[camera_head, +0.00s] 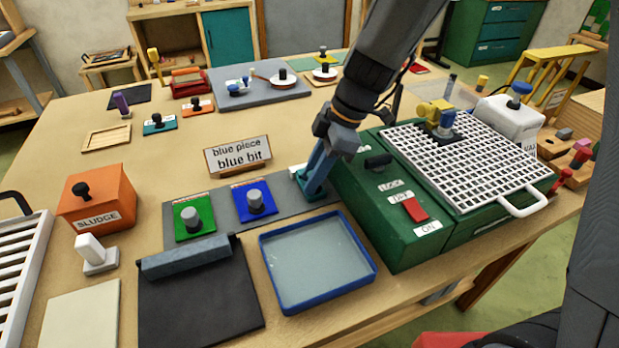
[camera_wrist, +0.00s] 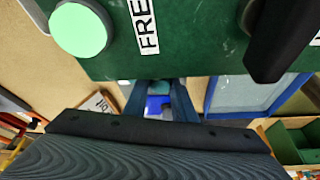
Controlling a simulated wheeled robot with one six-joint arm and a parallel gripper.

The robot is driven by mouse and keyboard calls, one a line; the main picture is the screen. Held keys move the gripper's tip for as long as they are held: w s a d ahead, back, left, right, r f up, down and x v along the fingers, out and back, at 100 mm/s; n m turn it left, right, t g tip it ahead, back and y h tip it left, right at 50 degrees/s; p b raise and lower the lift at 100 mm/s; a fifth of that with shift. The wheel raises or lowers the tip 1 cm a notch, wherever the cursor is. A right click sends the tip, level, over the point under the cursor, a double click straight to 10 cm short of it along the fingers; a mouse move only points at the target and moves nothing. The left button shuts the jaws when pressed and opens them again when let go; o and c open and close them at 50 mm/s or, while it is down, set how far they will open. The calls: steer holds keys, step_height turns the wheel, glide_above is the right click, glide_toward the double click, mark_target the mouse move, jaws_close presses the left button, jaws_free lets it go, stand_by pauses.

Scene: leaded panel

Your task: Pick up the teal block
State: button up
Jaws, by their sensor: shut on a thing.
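My gripper (camera_head: 313,186) reaches down to the grey mat, close beside the green machine's left side. In the wrist view its two fingers (camera_wrist: 158,92) are closed on a small teal block (camera_wrist: 157,87), mostly hidden by the fingers and the green machine edge. In the head view the fingers cover the block, so I cannot tell whether it touches the mat.
The green machine (camera_head: 372,215) with a white grid stands right of my gripper. A blue-rimmed tray (camera_head: 268,268) lies in front. Left are a blue card (camera_head: 243,213) and green card (camera_head: 181,228) with grey knobs. A "blue piece" sign (camera_head: 238,157) stands behind.

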steer(key=shift+r, duration=0.1)
step_height(320, 180, up, 10)
steer(key=shift+f+b, duration=0.1)
steer(key=shift+b, duration=0.8)
steer(key=shift+o, duration=1.3)
steer(key=shift+c, duration=1.3)
